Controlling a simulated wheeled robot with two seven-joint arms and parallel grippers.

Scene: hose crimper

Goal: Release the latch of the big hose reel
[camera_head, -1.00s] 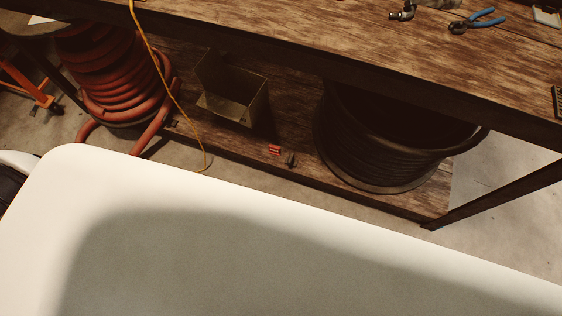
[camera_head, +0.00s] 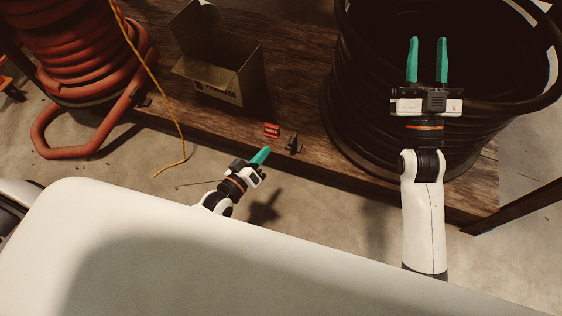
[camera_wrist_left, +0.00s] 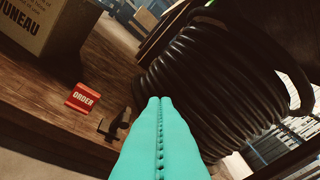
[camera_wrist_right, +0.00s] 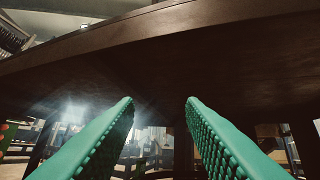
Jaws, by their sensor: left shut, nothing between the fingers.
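A big coil of black hose (camera_head: 360,110) stands on the lower wooden shelf, at the right in the head view. A small dark latch-like piece (camera_head: 292,143) sits at the shelf's front edge, left of the coil; it also shows in the left wrist view (camera_wrist_left: 114,124). My left gripper (camera_head: 266,152) is shut and empty, just in front of that piece and apart from it. In the left wrist view its fingertips (camera_wrist_left: 160,100) point toward the coil. My right gripper (camera_head: 427,42) is open and empty, in front of or above the coil; its exact height is unclear.
A red ORDER tag (camera_head: 271,130) is beside the dark piece. A cardboard box (camera_head: 218,75) stands on the shelf. Coiled red hose (camera_head: 85,55) and a hanging yellow cord (camera_head: 155,75) are at the left. Dark wood fills the upper right wrist view (camera_wrist_right: 150,50).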

